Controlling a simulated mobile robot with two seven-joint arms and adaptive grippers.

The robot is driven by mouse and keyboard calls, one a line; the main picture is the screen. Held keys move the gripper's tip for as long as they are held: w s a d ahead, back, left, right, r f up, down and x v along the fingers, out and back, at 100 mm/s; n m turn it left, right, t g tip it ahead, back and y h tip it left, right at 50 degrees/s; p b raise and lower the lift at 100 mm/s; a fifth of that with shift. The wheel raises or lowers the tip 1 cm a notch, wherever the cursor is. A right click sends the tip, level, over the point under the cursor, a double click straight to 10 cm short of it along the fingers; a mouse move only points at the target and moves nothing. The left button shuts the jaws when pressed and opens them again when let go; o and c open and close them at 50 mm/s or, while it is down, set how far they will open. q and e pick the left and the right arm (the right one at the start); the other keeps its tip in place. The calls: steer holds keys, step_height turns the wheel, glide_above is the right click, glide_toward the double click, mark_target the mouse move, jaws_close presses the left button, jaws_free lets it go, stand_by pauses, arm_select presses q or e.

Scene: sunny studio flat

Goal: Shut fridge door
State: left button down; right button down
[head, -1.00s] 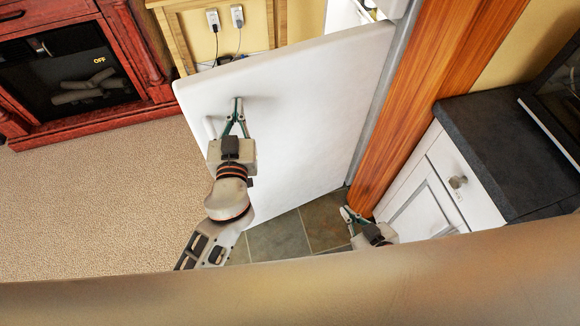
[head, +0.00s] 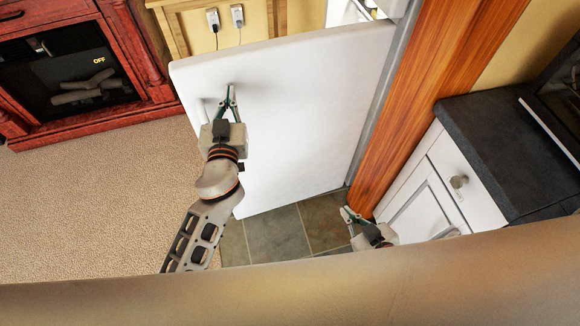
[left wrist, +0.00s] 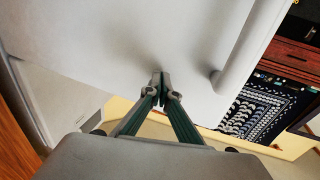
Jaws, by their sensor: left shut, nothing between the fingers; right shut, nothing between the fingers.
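The white fridge door (head: 300,110) stands open, swung out from the hinge side by the wooden post. Its handle (head: 201,112) is at the left edge of the door and also shows as a curved white bar in the left wrist view (left wrist: 250,50). My left gripper (head: 232,88) is shut and empty, its tips at the door's face beside the handle, not around it. In the left wrist view the closed tips (left wrist: 161,78) appear at or very near the white surface; contact is hard to confirm. My right gripper (head: 344,212) is shut and empty, low near the foot of the post.
The wooden post (head: 430,100) stands right of the door. A white cabinet (head: 430,200) with a dark counter (head: 490,140) is at the right. A red fireplace (head: 150,60) is at the left. Carpet (head: 100,210) and tiles (head: 275,235) are clear.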

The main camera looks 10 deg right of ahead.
mark_target(224, 84)
arm_select(q)
steer(key=shift+w+a+b, duration=0.1)
steer(key=shift+w+a, duration=0.1)
steer(key=shift+w, duration=0.55)
steer(key=shift+w+a+b, duration=0.1)
steer(key=shift+w+a, duration=0.15)
steer(key=shift+w, duration=0.5)
steer(key=shift+w+a+b, duration=0.1)
steer(key=shift+w+a, duration=0.1)
steer(key=shift+w, duration=0.55)
steer(key=shift+w+a+b, duration=0.25)
steer(key=shift+w, duration=0.9)
steer(key=shift+w+a+b, duration=0.2)
steer(key=shift+w+b, duration=0.05)
steer(key=shift+w, duration=0.9)
steer(key=shift+w+a+f+b, duration=0.15)
steer(key=shift+w+b, duration=0.5)
steer(key=shift+w, duration=1.7)
